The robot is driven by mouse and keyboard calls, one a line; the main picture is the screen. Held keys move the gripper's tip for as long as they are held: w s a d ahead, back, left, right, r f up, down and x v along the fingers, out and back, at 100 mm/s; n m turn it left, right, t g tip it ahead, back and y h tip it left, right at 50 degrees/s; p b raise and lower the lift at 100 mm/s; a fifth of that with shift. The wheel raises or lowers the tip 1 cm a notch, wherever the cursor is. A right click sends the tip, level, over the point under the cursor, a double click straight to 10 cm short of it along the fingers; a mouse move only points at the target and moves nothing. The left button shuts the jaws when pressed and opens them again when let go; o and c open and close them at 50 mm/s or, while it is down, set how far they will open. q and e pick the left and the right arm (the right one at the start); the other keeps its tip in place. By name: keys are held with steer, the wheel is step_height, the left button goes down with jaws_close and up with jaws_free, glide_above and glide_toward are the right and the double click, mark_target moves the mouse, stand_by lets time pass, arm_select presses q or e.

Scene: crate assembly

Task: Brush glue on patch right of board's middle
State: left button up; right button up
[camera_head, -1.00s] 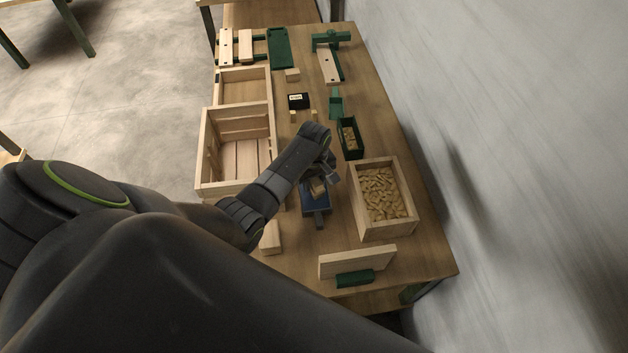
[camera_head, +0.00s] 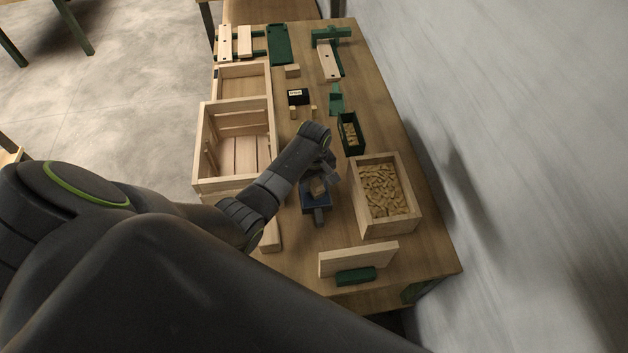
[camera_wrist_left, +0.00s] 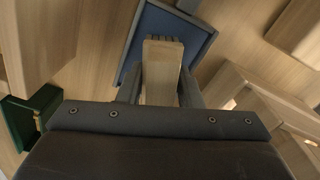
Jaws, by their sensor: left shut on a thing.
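My left gripper (camera_head: 322,178) is over the blue tray (camera_head: 309,207) with its dark handle. It is shut on a wooden brush (camera_wrist_left: 162,72), whose short dark bristles point at the tray. In the left wrist view the blue tray (camera_wrist_left: 196,36) lies just beyond the bristles; I cannot tell if they touch its floor. A pale board (camera_head: 358,258) stands on edge in a green holder (camera_head: 355,276) near the table's front end. No glue patch can be made out on it. My right gripper is not in view.
A wooden box of tan pieces (camera_head: 356,200) stands right of the tray. A slatted crate (camera_head: 200,150) is at the left, with a small block (camera_head: 272,238) nearer. A green bin (camera_head: 341,140) stands beyond the gripper. Some table between tray and board is clear.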

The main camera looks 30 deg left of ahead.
arm_select(q)
steer(key=shift+f+b, duration=0.3)
steer(key=shift+f, duration=0.2)
stand_by(0.3)
stand_by(0.9)
steer(key=shift+s+p, duration=0.1)
steer(key=shift+p, duration=0.2)
stand_by(0.4)
step_height(320, 180, up, 7)
steer(key=p, duration=0.8)
steer(key=shift+f, duration=0.1)
stand_by(0.5)
step_height(320, 180, down, 7)
steer(key=b, duration=0.8)
steer(key=shift+r+p, duration=0.7)
steer(key=shift+r, duration=0.05)
